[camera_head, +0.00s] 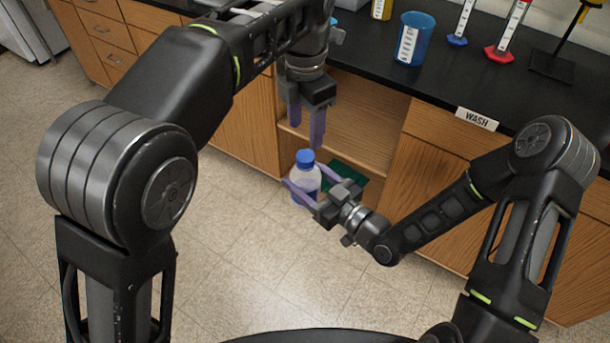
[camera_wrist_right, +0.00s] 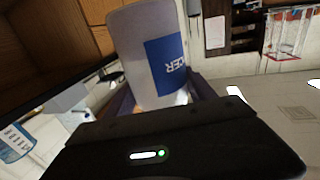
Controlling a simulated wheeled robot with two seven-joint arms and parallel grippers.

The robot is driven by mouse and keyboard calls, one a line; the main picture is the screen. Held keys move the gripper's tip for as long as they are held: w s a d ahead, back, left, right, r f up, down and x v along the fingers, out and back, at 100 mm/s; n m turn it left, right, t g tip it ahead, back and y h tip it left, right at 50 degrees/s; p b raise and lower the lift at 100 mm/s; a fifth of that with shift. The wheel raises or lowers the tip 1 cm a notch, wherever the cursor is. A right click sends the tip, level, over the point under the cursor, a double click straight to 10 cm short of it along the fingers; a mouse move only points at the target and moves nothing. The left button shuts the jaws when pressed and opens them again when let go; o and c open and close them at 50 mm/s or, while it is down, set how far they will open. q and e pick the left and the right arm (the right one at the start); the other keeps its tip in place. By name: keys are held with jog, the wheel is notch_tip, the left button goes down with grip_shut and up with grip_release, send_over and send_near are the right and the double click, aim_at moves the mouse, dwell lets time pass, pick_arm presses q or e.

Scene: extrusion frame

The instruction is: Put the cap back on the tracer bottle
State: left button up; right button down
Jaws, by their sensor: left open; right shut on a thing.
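The tracer bottle (camera_head: 303,184) is a pale translucent bottle with a blue label, held in the air in front of the bench. The blue cap (camera_head: 305,157) sits on its top; I cannot tell whether it is screwed down. My right gripper (camera_head: 306,176) is shut on the bottle's body. In the right wrist view the bottle (camera_wrist_right: 128,48) stands between the fingers, with part of the lettering on its label showing. My left gripper (camera_head: 306,138) is open and empty, with its fingers pointing down just above the cap, apart from it.
The black bench top (camera_head: 440,95) lies behind, with a blue beaker (camera_head: 414,40), a blue-based cylinder (camera_head: 460,22) and a red-based cylinder (camera_head: 508,35). A WASH label (camera_head: 477,119) is on its front edge. Below is an open cabinet bay with a green item (camera_head: 349,173).

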aim_at(305, 155)
pick_arm(q)
jog(key=shift+f, duration=0.15)
jog(key=shift+s+f, duration=0.1)
jog(key=shift+f, duration=3.75)
jog(key=shift+c, duration=0.5)
grip_shut()
